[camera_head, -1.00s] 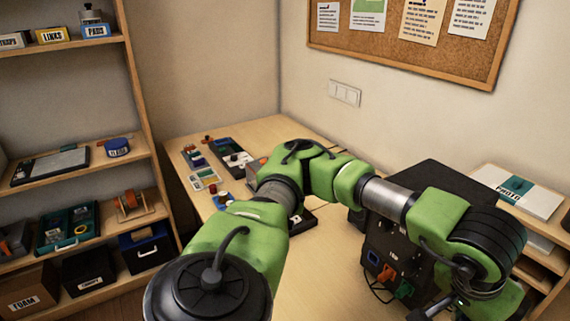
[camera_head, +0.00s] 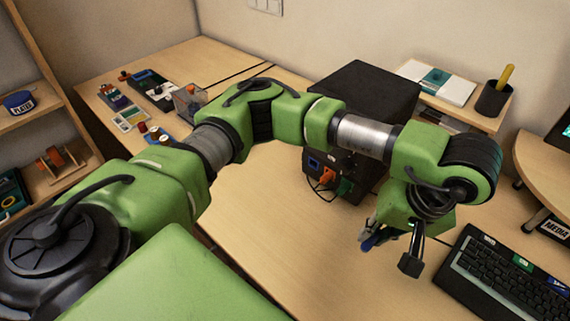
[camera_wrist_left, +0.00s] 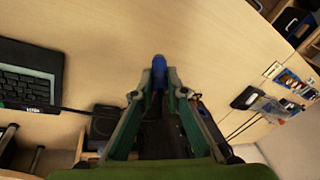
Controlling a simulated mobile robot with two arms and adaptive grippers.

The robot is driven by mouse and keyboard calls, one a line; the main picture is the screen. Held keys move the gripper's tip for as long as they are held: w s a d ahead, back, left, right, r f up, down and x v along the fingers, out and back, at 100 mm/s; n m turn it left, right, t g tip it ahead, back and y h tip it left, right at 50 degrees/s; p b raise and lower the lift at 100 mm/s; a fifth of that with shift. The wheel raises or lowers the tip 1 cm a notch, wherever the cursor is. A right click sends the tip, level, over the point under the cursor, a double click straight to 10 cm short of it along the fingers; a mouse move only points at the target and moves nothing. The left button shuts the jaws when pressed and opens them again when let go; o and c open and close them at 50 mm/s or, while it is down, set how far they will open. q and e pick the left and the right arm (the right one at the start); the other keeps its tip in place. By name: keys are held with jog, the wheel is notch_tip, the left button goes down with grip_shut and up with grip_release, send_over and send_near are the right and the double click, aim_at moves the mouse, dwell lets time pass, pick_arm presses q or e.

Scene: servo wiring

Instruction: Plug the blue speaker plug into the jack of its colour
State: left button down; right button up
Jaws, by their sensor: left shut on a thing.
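The blue speaker plug (camera_head: 369,243) is held in my left gripper (camera_head: 388,250), above the table right of the black speaker box (camera_head: 362,92). In the left wrist view the blue plug (camera_wrist_left: 158,66) sticks up between the two fingertips of the left gripper (camera_wrist_left: 159,80), which are shut on it. The front of the black box carries a blue jack (camera_head: 313,162), an orange one (camera_head: 327,176) and a green one (camera_head: 345,187). The plug is well apart from the box. My right gripper is not in view.
A keyboard (camera_head: 500,285) lies at the lower right. A pen cup (camera_head: 493,98) stands on a small shelf behind. The table front of the box is clear, apart from my arm overhead.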

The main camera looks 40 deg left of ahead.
pick_arm(q)
jog(key=w+d+r+n+g+h, duration=0.1)
jog(key=d+n+g+h, duration=0.45)
jog(key=n, duration=0.85)
jog(key=w+a+f+n+t+h, duration=0.3)
jog(key=w+a+n+t+h, duration=0.2)
jog(key=a+n+t+h, duration=0.6)
jog(key=a+f+n+t+y, duration=0.2)
jog(key=a+n, duration=0.1)
jog(key=a, duration=0.3)
jog(key=a+f+n+t+y, duration=0.2)
jog(key=a+f+n+y, duration=0.1)
jog(key=a, duration=0.3)
jog(key=s+a+f+n+t+y, duration=0.1)
jog(key=a+f+n+t+y, duration=0.1)
jog(key=a+n, duration=0.3)
jog(key=shift+a+f+t+y, duration=0.35)
jog(key=shift+a+t, duration=0.2)
jog(key=shift+a, duration=0.15)
jog(key=shift+s+a+f, duration=0.15)
jog(key=shift+a+f, duration=0.1)
jog(key=shift+a, duration=0.35)
jog(key=shift+s+p, duration=0.1)
jog(key=shift+p, duration=0.25)
jog(key=shift+r, duration=0.1)
